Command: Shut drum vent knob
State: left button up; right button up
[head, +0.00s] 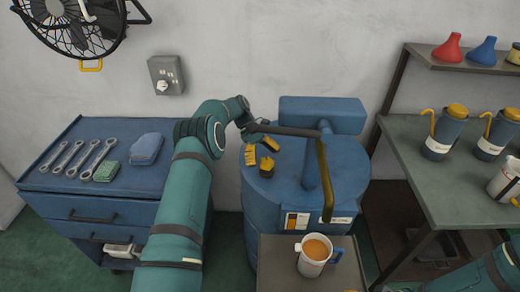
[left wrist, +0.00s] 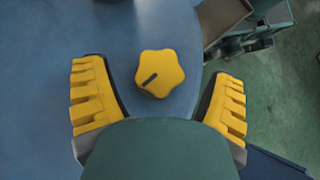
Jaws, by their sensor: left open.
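The yellow lobed knob (left wrist: 160,73) with a dark pointer mark sits on the blue drum top in the left wrist view. In the head view the knob (head: 266,167) is on the lid of the blue drum (head: 255,205). My left gripper (head: 260,149) points down over the lid, its yellow fingers just beyond the knob. In the left wrist view the open left gripper (left wrist: 160,88) has one finger on each side of the knob, with a gap on both sides. My right gripper is out of view.
A pump with a blue head (head: 322,115) and brass handle (head: 325,185) rises from the drum, right of my gripper. A mug (head: 313,255) of orange-brown liquid stands in front. A blue tool cabinet (head: 90,195) is left; a bench (head: 420,150) with bottles is right.

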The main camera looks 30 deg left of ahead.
pick_arm(q)
jog(key=shift+v, duration=2.85)
